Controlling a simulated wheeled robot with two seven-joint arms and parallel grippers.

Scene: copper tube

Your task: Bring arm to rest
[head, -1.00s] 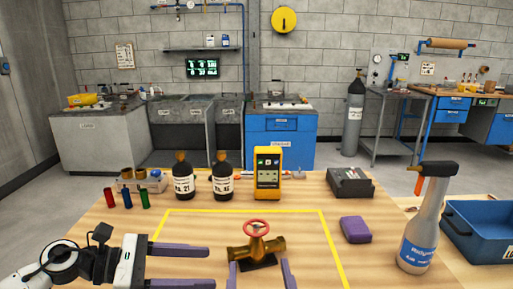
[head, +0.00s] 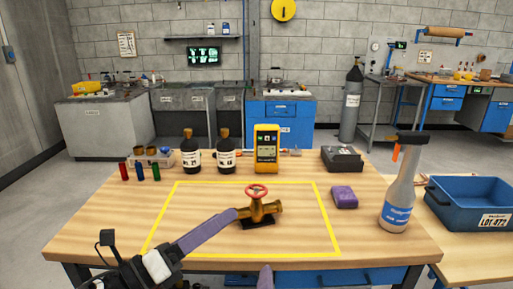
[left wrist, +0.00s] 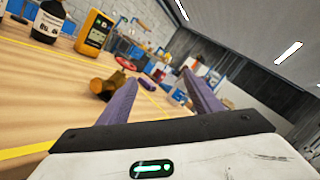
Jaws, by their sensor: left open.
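My left gripper (head: 232,215) comes in from the lower left in the head view. One purple finger shows in full there, its tip beside or in front of the brass valve's left end; contact cannot be told. In the left wrist view this gripper (left wrist: 158,80) has its two fingers spread, with nothing held between them. The brass valve (head: 264,209) with a red handwheel stands upright on a dark base inside the yellow outline. It also shows in the left wrist view (left wrist: 104,87). A single purple fingertip, seemingly of my right gripper (head: 266,279), shows at the bottom edge; the rest is out of view.
On the wooden table (head: 110,215) stand two dark bottles (head: 191,156), a yellow meter (head: 267,150), a dark box (head: 342,158), a purple block (head: 344,197) and a spray bottle (head: 398,200). Small coloured cylinders (head: 140,173) stand at left. A blue bin (head: 470,207) is on the right.

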